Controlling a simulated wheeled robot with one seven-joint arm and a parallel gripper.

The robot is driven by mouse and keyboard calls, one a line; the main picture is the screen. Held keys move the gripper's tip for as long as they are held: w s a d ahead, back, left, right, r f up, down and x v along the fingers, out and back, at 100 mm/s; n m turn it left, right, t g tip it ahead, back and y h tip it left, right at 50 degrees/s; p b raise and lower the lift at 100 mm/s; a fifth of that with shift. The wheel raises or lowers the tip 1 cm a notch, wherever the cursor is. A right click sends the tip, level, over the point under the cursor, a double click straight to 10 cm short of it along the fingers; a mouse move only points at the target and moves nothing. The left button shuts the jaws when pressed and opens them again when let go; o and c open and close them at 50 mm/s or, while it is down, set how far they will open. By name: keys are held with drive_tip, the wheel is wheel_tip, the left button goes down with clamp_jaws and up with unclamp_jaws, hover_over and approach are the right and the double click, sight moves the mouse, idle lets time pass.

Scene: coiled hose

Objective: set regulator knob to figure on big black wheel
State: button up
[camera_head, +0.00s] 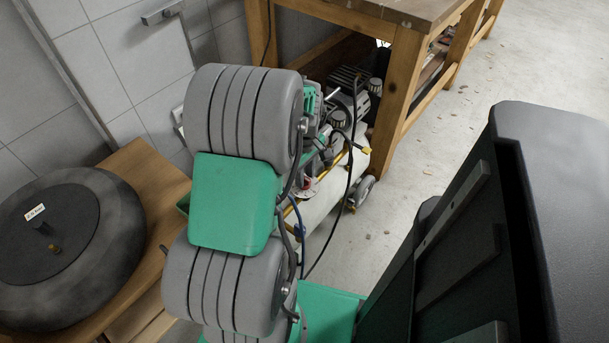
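The big black wheel (105,262) lies flat on a wooden top at the left. It has a raised round centre with a small brass fitting and a white label (35,212); the writing on the label is too small to read. Behind the middle of the view stands a compressor with a cream tank (322,205). A red and white round part (306,186) shows at its near end, partly hidden. I cannot make out the regulator knob or its setting. My gripper is not in view.
A grey and green grooved structure (235,205) fills the middle and hides part of the compressor; I cannot tell whether it is mine. A large black body (565,200) blocks the right. A wooden workbench (400,85) stands behind the compressor.

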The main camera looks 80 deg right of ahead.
drive_tip(key=shift+c, duration=0.3)
clamp_jaws()
drive_tip(key=shift+r+m, duration=0.1)
drive_tip(key=shift+m, duration=0.2)
drive_tip(key=m+p, duration=0.3)
drive_tip(key=m, duration=0.1)
drive_tip(key=shift+r, duration=0.1)
drive_tip(key=m+p, duration=0.2)
drive_tip(key=m, duration=0.4)
drive_tip(key=shift+p, duration=0.3)
drive_tip(key=m+p, duration=0.2)
drive_tip(key=m, duration=0.4)
drive_tip(key=m+p, duration=0.1)
drive_tip(key=m, duration=0.4)
drive_tip(key=shift+m, duration=0.4)
